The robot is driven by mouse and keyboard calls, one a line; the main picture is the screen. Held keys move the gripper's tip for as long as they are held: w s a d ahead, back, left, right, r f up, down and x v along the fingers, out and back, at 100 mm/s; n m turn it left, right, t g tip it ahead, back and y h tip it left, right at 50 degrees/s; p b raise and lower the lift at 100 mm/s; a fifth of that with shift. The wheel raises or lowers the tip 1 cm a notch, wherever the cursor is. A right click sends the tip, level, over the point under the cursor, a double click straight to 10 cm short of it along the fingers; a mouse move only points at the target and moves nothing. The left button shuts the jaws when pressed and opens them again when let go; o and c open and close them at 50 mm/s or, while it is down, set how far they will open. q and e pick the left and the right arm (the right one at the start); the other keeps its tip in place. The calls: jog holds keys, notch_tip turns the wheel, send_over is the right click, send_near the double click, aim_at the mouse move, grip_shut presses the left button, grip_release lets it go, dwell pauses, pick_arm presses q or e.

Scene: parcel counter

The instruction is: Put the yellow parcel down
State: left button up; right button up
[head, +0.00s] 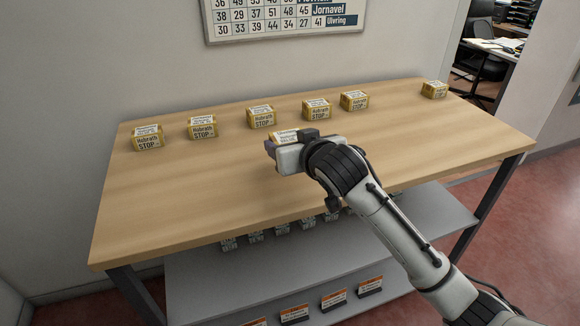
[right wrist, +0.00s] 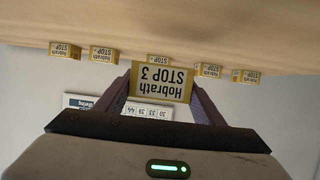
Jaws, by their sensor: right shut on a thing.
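My right gripper (head: 278,150) is shut on a yellow parcel (head: 285,136) over the middle of the wooden counter (head: 190,190). In the head view the gripper and wrist hide most of the parcel. In the right wrist view, which is upside down, the parcel (right wrist: 163,82) sits between the two fingers of the gripper (right wrist: 162,92), its label reading "Hobrath STOP 3". I cannot tell whether its underside touches the counter. My left gripper is not in view.
Several similar yellow parcels stand in a row along the back, among them a left one (head: 147,138) and a middle one (head: 261,117). Another parcel (head: 434,90) stands apart at the far right. The counter's front left is bare. A grey shelf (head: 200,280) below holds labelled items.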

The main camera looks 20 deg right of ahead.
jog(key=shift+f, duration=2.75)
jog(key=o, duration=1.2)
jog(key=shift+f+b, duration=0.15)
jog(key=shift+b, duration=0.15)
jog(key=shift+c, duration=0.2)
jog(key=shift+s+r, duration=0.1)
jog(key=shift+r, duration=0.15)
jog(key=v, duration=1.1)
jog(key=shift+s+r+p, duration=0.15)
jog(key=shift+s+p, duration=0.2)
jog(key=shift+p, duration=0.05)
